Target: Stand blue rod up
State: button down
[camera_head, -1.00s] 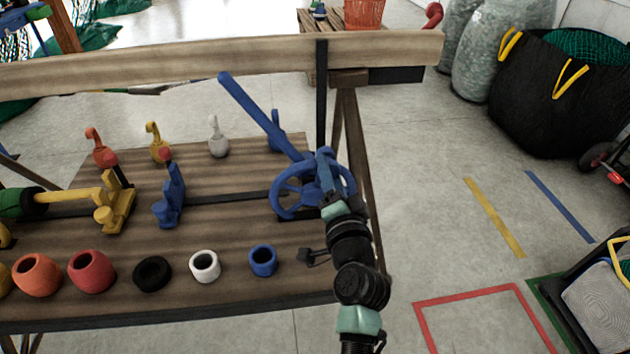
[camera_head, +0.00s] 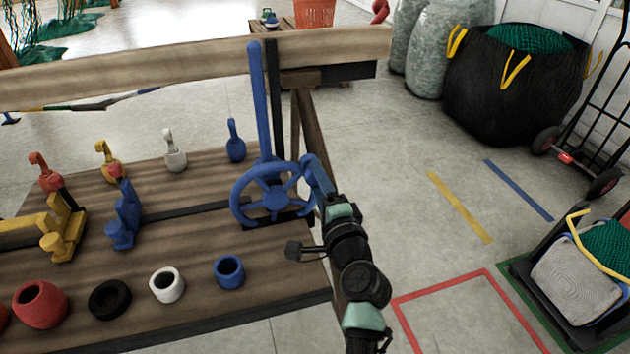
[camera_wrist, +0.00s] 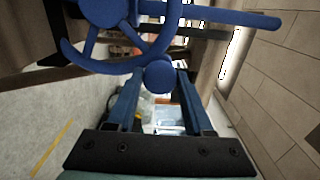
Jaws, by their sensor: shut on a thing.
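The blue rod (camera_head: 258,95) rises from behind the blue handwheel (camera_head: 273,200) at the bench's right end. It is close to upright, its top tilted slightly left. In the wrist view the rod (camera_wrist: 225,17) extends to the right from the wheel. My gripper (camera_head: 312,172) is at the wheel's right rim. The wrist view shows a round blue knob (camera_wrist: 160,76) on the rim between the fingertips, and my gripper (camera_wrist: 160,90) is shut on it. My fingers partly cover the wheel's right side in the head view.
A wooden beam (camera_head: 180,62) runs behind the rod. Blue, white and black rings (camera_head: 229,272) line the bench front. Several hooked pieces (camera_head: 174,152) stand further back. A blue bracket (camera_head: 123,215) stands left of the wheel. Clear floor (camera_head: 400,240) lies right of the bench.

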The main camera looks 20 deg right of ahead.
jog(key=shift+d+f, duration=0.1)
jog(key=shift+d, duration=0.05)
jog(key=shift+c, duration=1.5)
grip_release()
jog(key=s, duration=1.3)
